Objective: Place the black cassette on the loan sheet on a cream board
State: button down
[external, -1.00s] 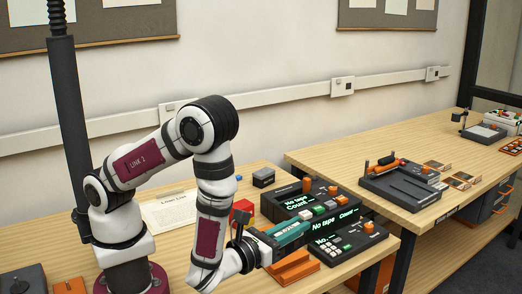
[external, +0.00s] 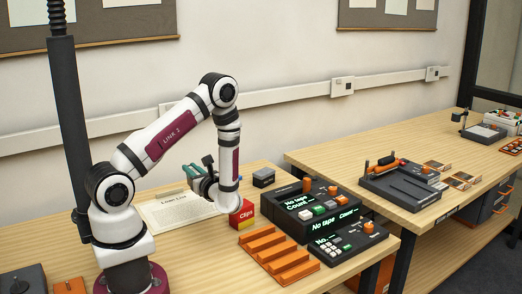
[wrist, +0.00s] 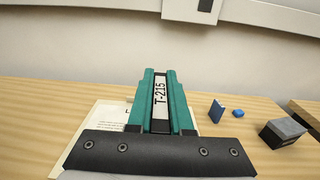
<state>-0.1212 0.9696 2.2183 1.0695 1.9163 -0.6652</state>
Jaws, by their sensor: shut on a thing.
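My gripper (external: 190,170) has teal fingers and is shut on a dark cassette whose white spine label reads T-215. In the wrist view the cassette (wrist: 160,100) lies between the two teal fingers. The cream board with the printed loan sheet (external: 180,212) lies on the bench behind my arm. My gripper is raised over the sheet's far side, pointing away from the external camera. The sheet (wrist: 110,115) also shows in the wrist view, left of the fingers and partly hidden by the gripper. The cassette's lower part is hidden.
A red and yellow clips box (external: 243,213) stands right of the sheet. A dark box (external: 264,178) and small blue pieces (wrist: 217,111) are at the back. An orange slotted rack (external: 278,258) and tape decks (external: 310,205) fill the right. The wall is behind.

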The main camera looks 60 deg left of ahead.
jog(key=s+a+f, duration=0.1)
jog(key=a, duration=0.1)
jog(key=s+a+f, duration=0.1)
jog(key=a+f, duration=0.3)
jog(key=a, duration=0.1)
jog(key=shift+s, duration=0.4)
jog(key=shift+f, duration=1.85)
jog(key=c, duration=0.8)
grip_release()
jog(key=shift+f, duration=0.1)
jog(key=shift+c, duration=0.2)
